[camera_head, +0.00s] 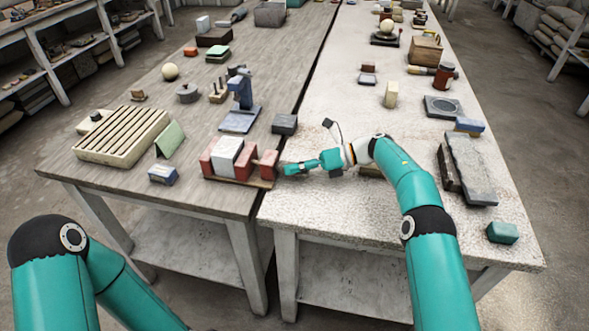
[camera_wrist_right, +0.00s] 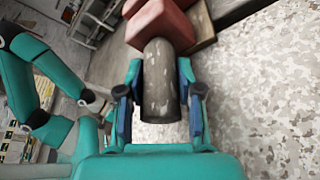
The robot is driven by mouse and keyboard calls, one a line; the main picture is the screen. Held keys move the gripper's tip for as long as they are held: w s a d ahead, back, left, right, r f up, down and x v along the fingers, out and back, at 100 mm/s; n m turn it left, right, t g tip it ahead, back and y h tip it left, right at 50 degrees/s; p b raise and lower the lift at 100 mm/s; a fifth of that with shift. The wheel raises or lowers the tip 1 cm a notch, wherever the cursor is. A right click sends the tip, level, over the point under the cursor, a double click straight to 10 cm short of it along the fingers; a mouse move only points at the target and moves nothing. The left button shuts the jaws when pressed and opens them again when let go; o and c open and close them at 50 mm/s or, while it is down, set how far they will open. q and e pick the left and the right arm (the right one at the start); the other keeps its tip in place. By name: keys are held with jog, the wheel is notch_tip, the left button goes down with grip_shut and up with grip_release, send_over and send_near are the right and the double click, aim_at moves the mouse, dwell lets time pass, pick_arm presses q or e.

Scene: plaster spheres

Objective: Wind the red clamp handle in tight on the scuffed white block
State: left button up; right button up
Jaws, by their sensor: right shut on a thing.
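The clamp is a wooden base (camera_head: 232,181) with red blocks at its left (camera_head: 208,157) and right (camera_head: 268,163). The scuffed white block (camera_head: 227,155) stands between red parts of it. My right gripper (camera_head: 290,169) is at the clamp's right end. In the right wrist view its fingers (camera_wrist_right: 160,95) are shut around a worn grey-brown cylindrical handle (camera_wrist_right: 160,75), which points back toward my palm. A red clamp block (camera_wrist_right: 160,25) stands just beyond the handle. The handle is hidden or too small to tell in the head view. My left gripper is out of the head view.
A dark block (camera_head: 285,124) and a blue press-like tool (camera_head: 240,100) stand behind the clamp. A gap between the two tables runs near my right gripper.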

jog(key=shift+w+d+r, duration=0.1)
jog(key=shift+w+r, duration=0.05)
jog(key=o, duration=1.2)
jog(key=shift+c, duration=0.2)
jog(key=shift+v, duration=3.6)
